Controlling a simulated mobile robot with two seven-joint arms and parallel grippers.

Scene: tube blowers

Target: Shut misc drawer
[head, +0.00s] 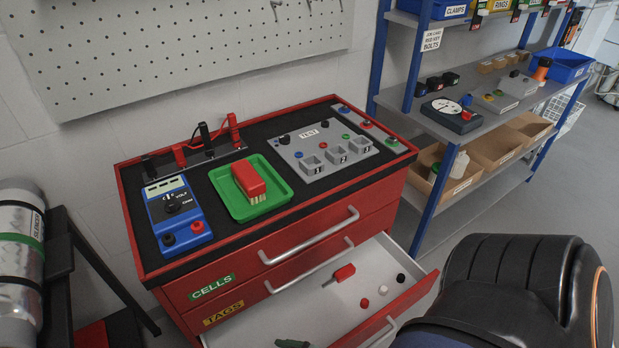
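A red tool cabinet (140,265) stands against the wall. Its lowest visible drawer (425,285) is pulled out, with a red front and a light inside. No label can be read on this drawer, so I cannot confirm it is the misc drawer. A metal handle (381,331) shows on its front at the lower edge of the picture. Inside lie a red-handled tool (344,273), a few small red, white and black pieces and a green item (291,343). The drawers above, marked CELLS (212,287) and TAGS (223,313), are shut. Neither of my grippers is in view.
A black arm link, apparently mine, fills the lower right, close to the open drawer's front. A blue-framed shelf (409,70) stands right of the cabinet. A silver cylinder (20,265) is at the left. A green tray (280,195) and a blue meter (172,236) sit on top.

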